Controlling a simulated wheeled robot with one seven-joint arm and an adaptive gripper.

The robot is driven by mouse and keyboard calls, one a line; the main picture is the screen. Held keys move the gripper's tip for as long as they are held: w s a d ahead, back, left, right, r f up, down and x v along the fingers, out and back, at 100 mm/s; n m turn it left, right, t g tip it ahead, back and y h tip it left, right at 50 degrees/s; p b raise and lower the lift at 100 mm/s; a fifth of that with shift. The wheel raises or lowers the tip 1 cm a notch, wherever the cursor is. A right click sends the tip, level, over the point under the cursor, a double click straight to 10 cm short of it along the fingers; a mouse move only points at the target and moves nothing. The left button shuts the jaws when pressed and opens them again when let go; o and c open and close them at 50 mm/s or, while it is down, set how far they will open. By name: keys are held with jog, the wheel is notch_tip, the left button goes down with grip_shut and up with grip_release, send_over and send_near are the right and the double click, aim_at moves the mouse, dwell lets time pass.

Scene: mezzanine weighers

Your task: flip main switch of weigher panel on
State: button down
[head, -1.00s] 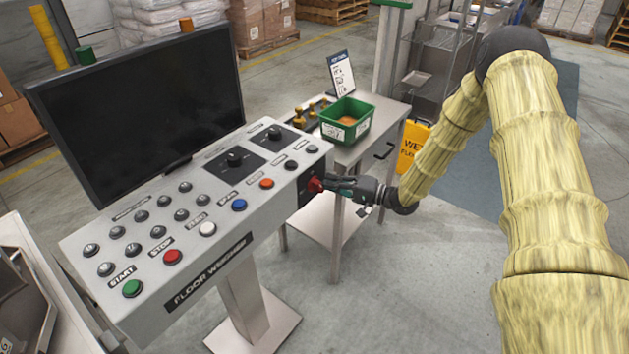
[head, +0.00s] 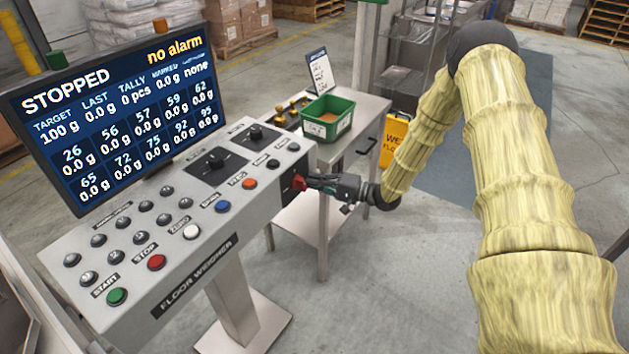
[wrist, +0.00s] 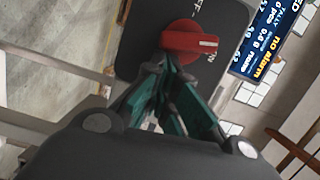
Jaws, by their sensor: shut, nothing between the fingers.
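The weigher panel (head: 200,240) is a grey console marked FLOOR WEIGHER. Its screen (head: 122,105) is lit and reads STOPPED and "no alarm". The main switch (head: 299,183) is a red rotary knob on a dark plate at the panel's right end. In the wrist view the red knob (wrist: 190,42) has its white mark pointing right, by the ON label; part of the other label shows above. My gripper (head: 312,182) is at the knob, and its shut fingertips (wrist: 168,62) meet at the knob's lower edge with nothing between them. I cannot tell whether they touch it.
A steel side table (head: 362,122) behind the panel holds a green bin (head: 328,118), a sign (head: 320,72) and several yellow-topped pieces. A yellow wet-floor sign (head: 394,138) stands beyond the table. The floor to the right of the table is open.

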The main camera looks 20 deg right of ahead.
aim_at(309, 170)
jog(key=shift+f, duration=0.15)
dwell(1.8)
jog(key=w+d, duration=0.1)
jog(key=w+d+r, duration=0.1)
jog(key=d, duration=0.1)
jog(key=b+v, duration=0.2)
jog(key=v, duration=0.8)
jog(key=shift+r+b, duration=0.2)
jog(key=shift+b, duration=0.15)
jog(key=shift+d, duration=0.1)
